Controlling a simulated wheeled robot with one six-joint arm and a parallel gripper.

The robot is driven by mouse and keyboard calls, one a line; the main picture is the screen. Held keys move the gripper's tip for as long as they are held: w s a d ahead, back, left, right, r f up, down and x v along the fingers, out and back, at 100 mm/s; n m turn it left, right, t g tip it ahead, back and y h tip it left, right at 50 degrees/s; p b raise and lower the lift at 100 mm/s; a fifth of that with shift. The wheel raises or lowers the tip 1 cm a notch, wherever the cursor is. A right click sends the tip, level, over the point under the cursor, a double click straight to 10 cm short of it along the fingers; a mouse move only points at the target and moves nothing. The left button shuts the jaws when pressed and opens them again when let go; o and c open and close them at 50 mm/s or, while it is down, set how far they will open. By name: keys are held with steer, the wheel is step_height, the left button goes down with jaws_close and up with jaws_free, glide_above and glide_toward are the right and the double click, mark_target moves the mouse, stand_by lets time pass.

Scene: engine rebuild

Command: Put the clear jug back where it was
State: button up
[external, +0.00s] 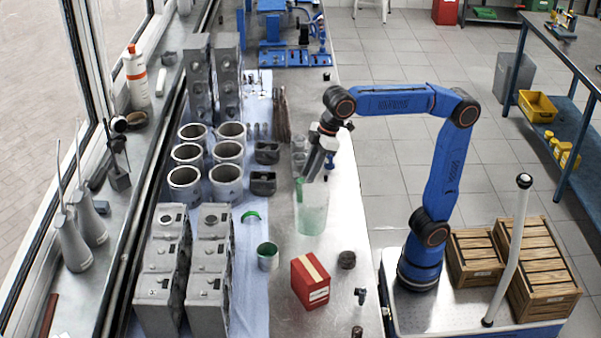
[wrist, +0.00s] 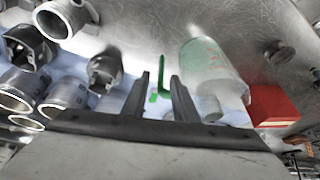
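The clear jug (external: 312,213), see-through with a green tint, stands upright on the steel bench just right of the blue mat. In the wrist view the jug (wrist: 210,68) is right of the fingers. Its green handle (wrist: 163,72) shows between the fingertips, with gaps on both sides. My gripper (external: 318,172) points down over the jug's top, on the handle side. In the wrist view my gripper (wrist: 160,77) is open, its two dark fingers apart. I see no clear contact with the handle, and the arm partly hides the jug's top.
Cylinder liners (external: 228,183) and grey engine blocks (external: 212,270) fill the left side. The blue mat (external: 252,295) has bare room at the front.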

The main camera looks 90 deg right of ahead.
steer(key=v, duration=0.4)
steer(key=shift+f, duration=0.1)
